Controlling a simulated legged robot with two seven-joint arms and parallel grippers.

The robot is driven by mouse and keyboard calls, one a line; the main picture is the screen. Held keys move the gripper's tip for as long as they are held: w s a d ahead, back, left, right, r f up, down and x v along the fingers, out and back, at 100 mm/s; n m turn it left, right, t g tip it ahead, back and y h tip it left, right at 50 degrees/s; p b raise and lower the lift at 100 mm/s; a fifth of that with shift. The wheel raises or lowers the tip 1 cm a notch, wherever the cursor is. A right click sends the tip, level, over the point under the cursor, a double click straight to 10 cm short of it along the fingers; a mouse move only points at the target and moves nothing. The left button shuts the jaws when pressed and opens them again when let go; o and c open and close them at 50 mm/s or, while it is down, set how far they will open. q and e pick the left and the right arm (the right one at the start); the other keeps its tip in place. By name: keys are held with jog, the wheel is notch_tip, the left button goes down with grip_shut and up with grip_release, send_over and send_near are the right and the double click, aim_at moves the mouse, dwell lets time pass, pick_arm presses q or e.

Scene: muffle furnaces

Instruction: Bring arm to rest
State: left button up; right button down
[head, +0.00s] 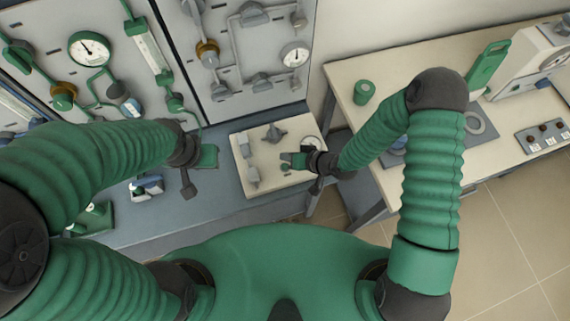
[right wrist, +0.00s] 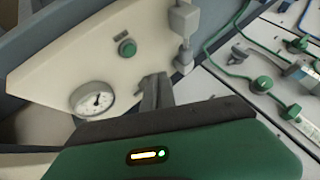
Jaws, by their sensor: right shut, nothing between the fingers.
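My right gripper (head: 291,160) is over the white panel box (head: 246,141) on the grey bench in the head view. It is shut and nothing shows between its fingers. In the right wrist view the shut fingers (right wrist: 156,92) stand in front of the box's cream face, with a round gauge (right wrist: 92,99) to the left and a green button (right wrist: 126,47) above. I cannot tell whether the fingers touch the box. My left gripper (head: 205,165) hangs over the grey bench left of the box. Its fingers are too small and partly hidden to judge.
Behind the bench, grey wall panels carry a gauge (head: 88,48), pipes and valves. A cream table (head: 400,66) on the right holds a green cup (head: 364,92), a white machine (head: 533,62) and a small control box (head: 543,136). Tiled floor (head: 500,235) is clear at lower right.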

dwell(0.4)
jog(key=d+r+h, duration=0.4)
jog(key=d+r, duration=0.2)
jog(key=d, duration=0.4)
jog(key=s+d+r+m+g+h, duration=0.1)
jog(key=s+d+r+g+h, duration=0.1)
jog(key=s+d+r, duration=0.7)
notch_tip(320, 180, up, 3)
jog(key=shift+s+r+m+g+h, duration=0.15)
jog(key=shift+s+m+g+h, duration=0.25)
jog(key=shift+s+h, duration=0.3)
jog(key=shift+s, duration=0.1)
dwell(2.1)
